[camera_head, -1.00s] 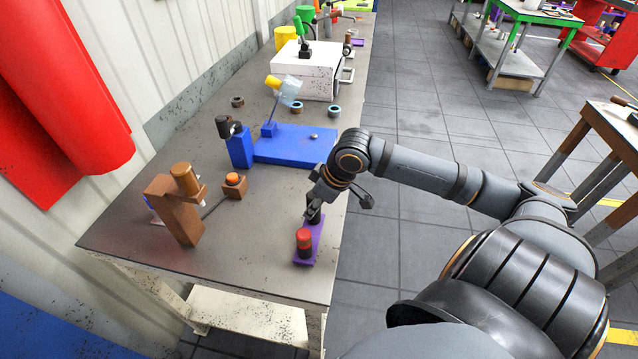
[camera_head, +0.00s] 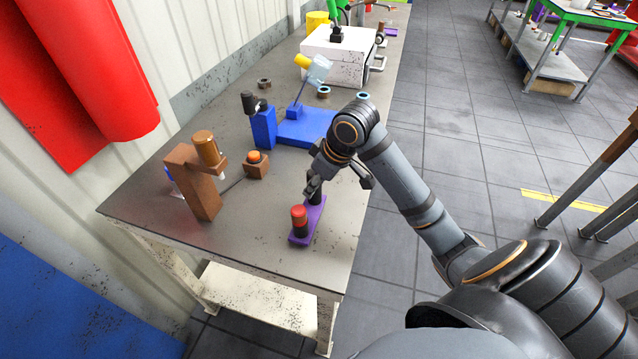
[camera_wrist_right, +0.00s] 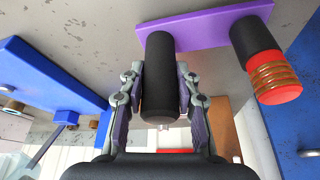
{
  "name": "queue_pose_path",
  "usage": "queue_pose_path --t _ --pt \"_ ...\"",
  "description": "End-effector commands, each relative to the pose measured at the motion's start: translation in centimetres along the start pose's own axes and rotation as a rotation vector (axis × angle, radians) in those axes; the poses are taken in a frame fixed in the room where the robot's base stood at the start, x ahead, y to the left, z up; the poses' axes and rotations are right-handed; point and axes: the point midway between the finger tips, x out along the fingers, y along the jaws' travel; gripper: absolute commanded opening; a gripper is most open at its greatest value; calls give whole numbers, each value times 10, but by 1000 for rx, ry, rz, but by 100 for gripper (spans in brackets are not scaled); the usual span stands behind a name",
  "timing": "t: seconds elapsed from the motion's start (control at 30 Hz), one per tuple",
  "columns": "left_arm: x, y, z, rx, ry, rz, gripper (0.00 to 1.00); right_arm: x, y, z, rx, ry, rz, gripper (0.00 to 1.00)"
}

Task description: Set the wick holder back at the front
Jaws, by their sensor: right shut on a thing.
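A purple bar (camera_head: 299,235) carries a black post at its far end and a dark post with a red top (camera_head: 299,218) at its near end. I take this piece for the wick holder. It is at the table's near right part; whether it touches the table I cannot tell. My right gripper (camera_head: 313,189) is shut on the black post. In the right wrist view the black post (camera_wrist_right: 160,85) is between the two fingers, the purple bar (camera_wrist_right: 205,28) is behind it, and the red top with copper bands (camera_wrist_right: 275,80) is to the right. My left gripper is not in view.
To the left on the table (camera_head: 270,270) are a brown stand (camera_head: 203,195) and a small box with an orange button (camera_head: 256,164). A blue fixture (camera_head: 300,128) and a white box (camera_head: 335,55) stand farther back. The table's front strip is bare.

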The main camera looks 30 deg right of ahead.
Motion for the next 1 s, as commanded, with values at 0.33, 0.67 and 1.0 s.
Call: queue_pose_path --t 0.33,0.67,1.0 --pt "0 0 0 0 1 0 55 1 0 0 0 1 0 0" --pt "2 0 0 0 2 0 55 7 0 3 0 0 -1 0" --pt "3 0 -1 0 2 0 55 10 0 4 -1 1 0 50"
